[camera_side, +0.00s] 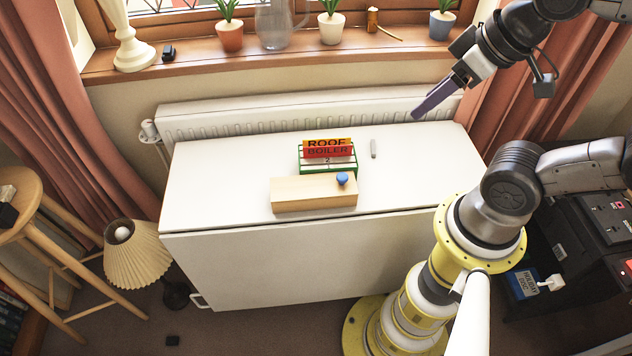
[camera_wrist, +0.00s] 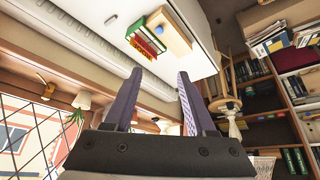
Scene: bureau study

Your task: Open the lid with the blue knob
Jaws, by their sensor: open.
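A pale wooden box (camera_side: 313,195) lies on the white table near its front edge. Its blue knob (camera_side: 342,179) sits on top toward the right end. The box and blue knob (camera_wrist: 176,50) also show in the wrist view (camera_wrist: 168,28), near the top. No gap under the lid can be made out. My gripper (camera_side: 417,114) is open and empty, well above the table's back right corner, apart from the box. Its two purple fingers show spread in the wrist view (camera_wrist: 159,75).
Behind the box, touching or nearly so, are green and red items (camera_side: 327,155) with labels "ROOF" and "BOILER". A small grey stick (camera_side: 373,149) lies right of them. The white table (camera_side: 220,170) is otherwise clear. A radiator (camera_side: 300,112) and a windowsill with pots (camera_side: 229,36) stand behind.

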